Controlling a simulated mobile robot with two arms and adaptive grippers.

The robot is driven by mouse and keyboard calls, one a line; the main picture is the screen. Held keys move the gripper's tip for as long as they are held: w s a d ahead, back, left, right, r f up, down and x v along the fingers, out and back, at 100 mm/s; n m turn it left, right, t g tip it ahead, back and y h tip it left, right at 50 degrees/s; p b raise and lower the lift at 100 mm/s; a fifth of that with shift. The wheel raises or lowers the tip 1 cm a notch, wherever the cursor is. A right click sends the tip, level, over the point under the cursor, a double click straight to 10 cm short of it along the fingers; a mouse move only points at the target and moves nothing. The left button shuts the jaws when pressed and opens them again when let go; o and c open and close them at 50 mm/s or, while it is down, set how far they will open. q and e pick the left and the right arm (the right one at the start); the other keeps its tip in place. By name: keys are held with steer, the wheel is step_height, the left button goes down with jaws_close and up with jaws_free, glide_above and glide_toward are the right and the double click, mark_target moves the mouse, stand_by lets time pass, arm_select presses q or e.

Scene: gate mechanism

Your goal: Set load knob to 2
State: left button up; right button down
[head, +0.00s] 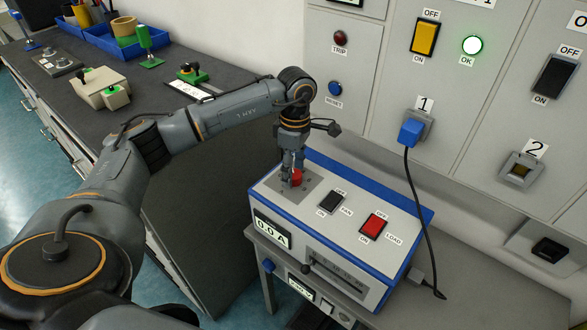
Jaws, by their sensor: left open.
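The load box (400,215) is a white and blue unit on a grey stand. A red knob (297,178) sits on a grey plate at the left of its top. My left gripper (292,172) reaches down over the knob from above, fingers open. The fingers partly hide the knob and its scale, so I cannot read its setting or tell whether they touch it. A black FAN switch (331,202) and a red LOAD switch (373,227) are to the right. The front display (271,232) reads 0.0 A. My right gripper is out of view.
A blue plug (410,132) sits in socket 1, its black cable (425,220) hanging behind the box's right side. Wall panels with switches and a lit green OK lamp (472,45) stand behind. A dark bench (150,85) with blue bins and small devices is at the left.

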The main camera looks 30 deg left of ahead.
mark_target(294, 171)
arm_select(q)
step_height(294, 171, up, 12)
steer(key=shift+w, duration=0.35)
steer(key=shift+a+f, duration=0.1)
steer(key=shift+f, duration=0.05)
stand_by(0.6)
